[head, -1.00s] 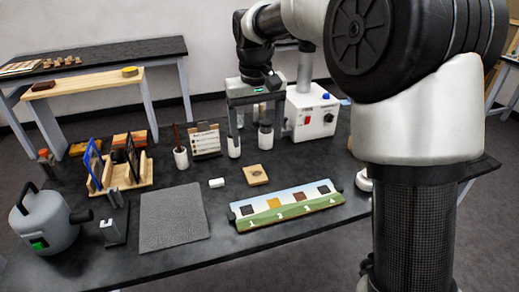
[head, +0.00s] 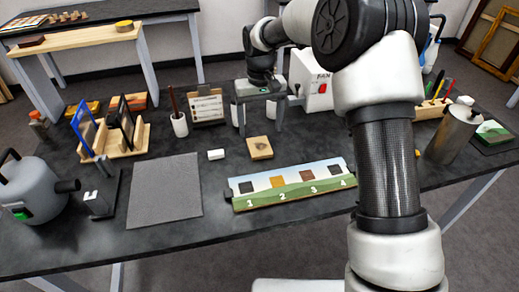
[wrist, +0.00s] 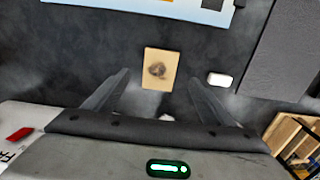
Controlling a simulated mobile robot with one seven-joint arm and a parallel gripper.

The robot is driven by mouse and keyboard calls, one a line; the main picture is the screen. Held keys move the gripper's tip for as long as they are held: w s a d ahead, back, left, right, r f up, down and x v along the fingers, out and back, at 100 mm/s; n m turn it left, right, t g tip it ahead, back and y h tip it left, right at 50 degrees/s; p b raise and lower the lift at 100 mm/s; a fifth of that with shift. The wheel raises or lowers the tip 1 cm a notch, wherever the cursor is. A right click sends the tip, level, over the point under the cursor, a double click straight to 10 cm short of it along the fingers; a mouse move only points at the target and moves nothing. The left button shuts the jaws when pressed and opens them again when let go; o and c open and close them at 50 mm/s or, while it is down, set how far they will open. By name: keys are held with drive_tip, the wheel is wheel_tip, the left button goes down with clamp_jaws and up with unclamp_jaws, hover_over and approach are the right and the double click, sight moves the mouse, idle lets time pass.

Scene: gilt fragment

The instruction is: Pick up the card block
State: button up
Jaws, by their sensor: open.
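The tan square block with a dark round spot (head: 259,148), which I take for the card block, lies flat on the black table behind the landscape strip. In the wrist view the tan block (wrist: 160,69) shows between and just beyond my finger tips. My gripper (head: 262,127) hangs fingers down above the table, behind the block in the head view. In the wrist view my gripper (wrist: 158,75) is open and empty, one finger on each side of the block's line. I cannot tell the exact height of the fingers above the table.
A small white block (head: 216,154) lies left of the tan block. The numbered landscape strip (head: 290,187) lies in front, and a grey mat (head: 165,192) to the left. A clipboard stand (head: 207,106), a pen cup (head: 180,124) and a white box (head: 308,72) stand behind.

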sight(260, 149)
wheel_tip(260, 149, down, 8)
drive_tip(key=shift+s+r+b, duration=0.15)
drive_tip(key=shift+b, duration=0.25)
drive_tip(key=c, duration=1.2)
drive_tip(key=shift+o, duration=0.2)
drive_tip(key=shift+r, duration=0.1)
wheel_tip(260, 149, up, 10)
drive_tip(key=p, duration=0.1)
